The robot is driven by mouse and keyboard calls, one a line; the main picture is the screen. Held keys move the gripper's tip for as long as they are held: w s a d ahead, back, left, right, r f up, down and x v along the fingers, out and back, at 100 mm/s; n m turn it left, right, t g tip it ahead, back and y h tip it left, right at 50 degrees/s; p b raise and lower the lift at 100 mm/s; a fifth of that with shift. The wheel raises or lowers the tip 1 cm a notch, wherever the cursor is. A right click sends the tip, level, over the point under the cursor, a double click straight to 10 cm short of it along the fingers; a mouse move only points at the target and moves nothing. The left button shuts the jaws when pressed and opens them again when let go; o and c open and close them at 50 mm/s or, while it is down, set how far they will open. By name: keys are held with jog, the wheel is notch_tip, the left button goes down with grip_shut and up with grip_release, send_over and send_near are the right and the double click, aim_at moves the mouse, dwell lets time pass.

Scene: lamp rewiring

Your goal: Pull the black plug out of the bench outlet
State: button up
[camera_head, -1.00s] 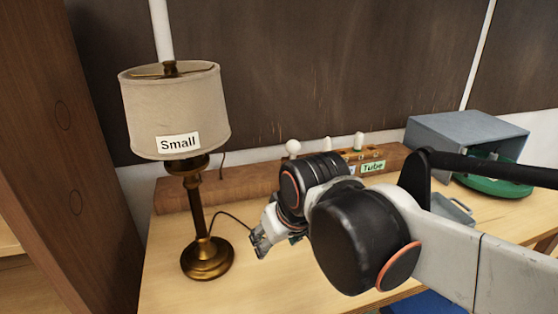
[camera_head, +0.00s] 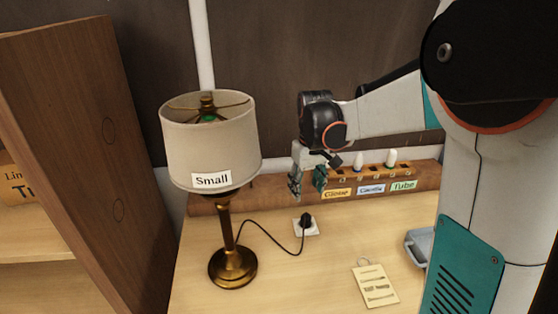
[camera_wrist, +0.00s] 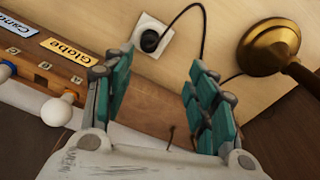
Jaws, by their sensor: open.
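The black plug (camera_head: 306,220) sits in the white bench outlet (camera_head: 311,230) on the table top. Its black cord runs left to the brass lamp (camera_head: 231,265), whose shade is labelled "Small". In the wrist view the plug (camera_wrist: 150,41) and outlet plate (camera_wrist: 142,62) lie beyond the fingertips, towards the top. My gripper (camera_head: 308,183) is open and empty, fingers pointing down, above and a little behind the plug. Its teal finger pads (camera_wrist: 158,92) show wide apart, with nothing between them touching.
A wooden bulb rack (camera_head: 420,176) with Globe, Candle and Tube labels runs along the back. A tan tag (camera_head: 375,286) lies right of the outlet. A grey-blue box (camera_head: 418,246) is partly hidden by my arm. A wooden side panel (camera_head: 75,150) stands left.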

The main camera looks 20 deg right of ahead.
aim_at(307, 216)
jog(key=shift+g, duration=0.4)
jog(key=f, duration=0.5)
jog(key=w+d+f+b, duration=0.1)
jog(key=f, duration=0.4)
jog(key=w+d+f+b, duration=0.1)
jog(key=f, duration=0.4)
jog(key=shift+w+f, duration=0.2)
jog(key=shift+f, duration=0.05)
jog(key=c, duration=1.1)
jog(key=shift+r, duration=0.2)
jog(key=shift+r+p, duration=1.15)
jog(key=shift+r, duration=1.05)
